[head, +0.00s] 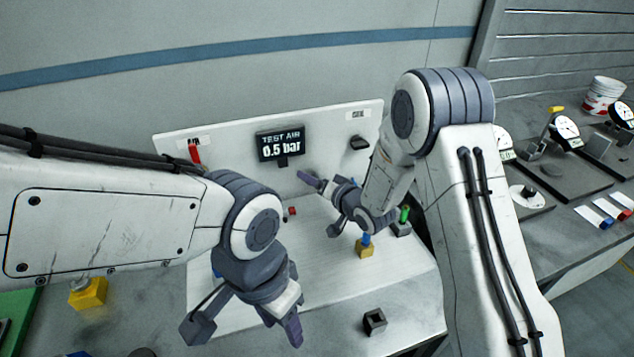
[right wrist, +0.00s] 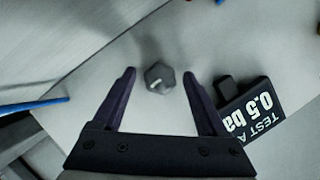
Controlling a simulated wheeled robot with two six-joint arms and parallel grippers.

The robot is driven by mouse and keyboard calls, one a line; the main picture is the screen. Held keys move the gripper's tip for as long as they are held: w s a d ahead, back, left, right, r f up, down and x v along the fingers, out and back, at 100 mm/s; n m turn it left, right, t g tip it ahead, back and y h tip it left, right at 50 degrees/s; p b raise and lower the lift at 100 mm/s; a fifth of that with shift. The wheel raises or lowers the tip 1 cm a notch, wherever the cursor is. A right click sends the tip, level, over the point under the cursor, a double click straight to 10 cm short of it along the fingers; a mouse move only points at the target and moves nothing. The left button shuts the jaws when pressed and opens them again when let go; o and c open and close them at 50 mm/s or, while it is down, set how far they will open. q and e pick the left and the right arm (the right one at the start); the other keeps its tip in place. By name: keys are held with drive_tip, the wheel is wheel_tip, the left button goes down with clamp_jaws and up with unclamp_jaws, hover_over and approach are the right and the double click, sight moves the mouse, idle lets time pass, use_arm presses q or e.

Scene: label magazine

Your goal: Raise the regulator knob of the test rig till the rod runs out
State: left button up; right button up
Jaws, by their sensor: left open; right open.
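The test rig is a white panel and base (head: 235,318) with a dark display (head: 281,143) reading "TEST AIR 0.5 bar". In the right wrist view, the grey regulator knob (right wrist: 160,77) with a white mark sits between and just beyond the fingertips of my right gripper (right wrist: 160,72), which is open and not seen to touch it. The display shows there too (right wrist: 257,112), upside down. In the head view my right gripper (head: 322,205) points at the panel below the display. My left gripper (head: 243,335) is open and empty above the front left of the rig. I cannot make out the rod.
A red lever (head: 195,153) is at the panel's upper left. A yellow block with a blue top (head: 365,249) and a dark square socket (head: 374,321) are at the right front. Gauges (head: 565,131) and a white bucket (head: 603,94) stand on the right bench.

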drive_tip(key=b+v, duration=0.1)
drive_tip(key=v, duration=0.9)
drive_tip(key=shift+s, duration=0.2)
drive_tip(key=shift+r, duration=0.15)
idle(1.3)
